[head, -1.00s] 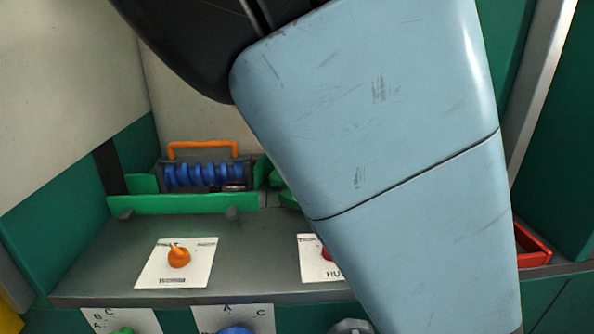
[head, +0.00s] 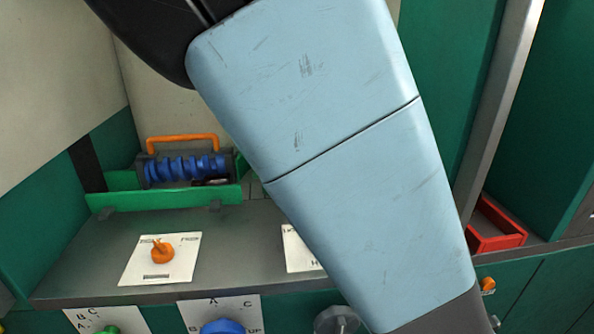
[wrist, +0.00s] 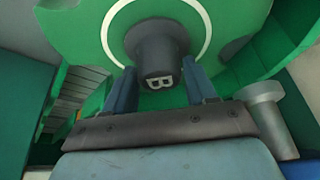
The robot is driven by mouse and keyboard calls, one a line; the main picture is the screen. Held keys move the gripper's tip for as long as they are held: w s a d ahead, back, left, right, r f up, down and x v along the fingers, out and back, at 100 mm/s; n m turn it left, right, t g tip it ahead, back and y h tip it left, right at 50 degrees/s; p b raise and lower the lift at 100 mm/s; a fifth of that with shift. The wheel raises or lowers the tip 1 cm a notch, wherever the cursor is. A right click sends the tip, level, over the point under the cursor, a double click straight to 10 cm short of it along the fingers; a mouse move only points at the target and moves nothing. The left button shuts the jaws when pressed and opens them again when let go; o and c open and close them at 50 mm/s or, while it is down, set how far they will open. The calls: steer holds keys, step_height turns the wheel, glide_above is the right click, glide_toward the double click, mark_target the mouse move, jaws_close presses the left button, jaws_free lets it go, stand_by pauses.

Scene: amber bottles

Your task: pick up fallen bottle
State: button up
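No amber bottle shows in either view; my pale blue arm covers the middle of the head view and may hide part of the place. My gripper (wrist: 162,88) shows in the wrist view with its two blue fingers spread apart. A dark grey cylinder marked B (wrist: 157,55) stands on a green round surface with a white ring, in front of and partly between the fingertips. I see no clear grip on it. The gripper is out of sight in the head view.
A grey shelf (head: 85,262) carries a white card with an orange knob (head: 162,252). A blue-ribbed device with an orange handle (head: 185,165) sits behind it in a green tray (head: 160,198). A red bin (head: 497,238) is at right. A grey flanged cylinder (wrist: 268,115) is right of my gripper.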

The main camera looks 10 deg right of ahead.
jaws_close()
stand_by(0.3)
stand_by(0.3)
